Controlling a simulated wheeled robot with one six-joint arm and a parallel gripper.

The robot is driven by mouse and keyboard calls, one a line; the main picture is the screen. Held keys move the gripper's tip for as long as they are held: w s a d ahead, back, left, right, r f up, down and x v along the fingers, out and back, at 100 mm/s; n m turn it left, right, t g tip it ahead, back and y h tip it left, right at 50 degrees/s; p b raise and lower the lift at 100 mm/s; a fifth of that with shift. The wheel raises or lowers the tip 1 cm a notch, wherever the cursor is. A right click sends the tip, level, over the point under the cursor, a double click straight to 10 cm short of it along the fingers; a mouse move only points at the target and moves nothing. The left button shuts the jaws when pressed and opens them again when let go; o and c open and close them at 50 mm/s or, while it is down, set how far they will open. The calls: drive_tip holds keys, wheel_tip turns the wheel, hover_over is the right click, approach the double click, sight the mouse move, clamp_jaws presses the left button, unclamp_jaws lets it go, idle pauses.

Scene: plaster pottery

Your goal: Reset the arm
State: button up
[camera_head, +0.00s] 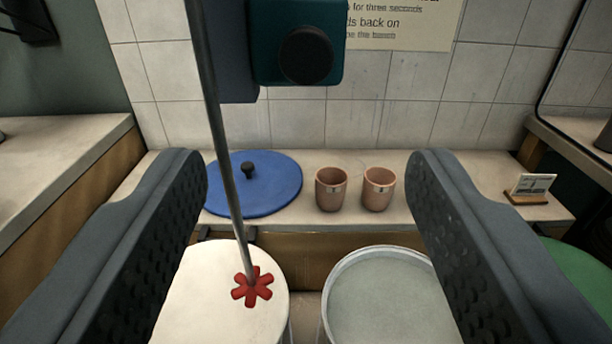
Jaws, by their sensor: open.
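My gripper (306,236) is open, with one dark ridged finger at the left and one at the right of the view. Nothing is between the fingers close up. Beyond them, two pinkish clay cups (331,189) (378,188) stand upright side by side on a pale shelf. A blue round lid (270,187) with a dark knob lies on the shelf left of the cups, partly hidden by my left finger.
A small card on a stand (530,187) is at the right. Tiled wall behind.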

drive_tip(key=s, duration=2)
approach(307, 60)
drive_tip(key=w, duration=1.1)
drive_tip(key=shift+w, duration=0.1)
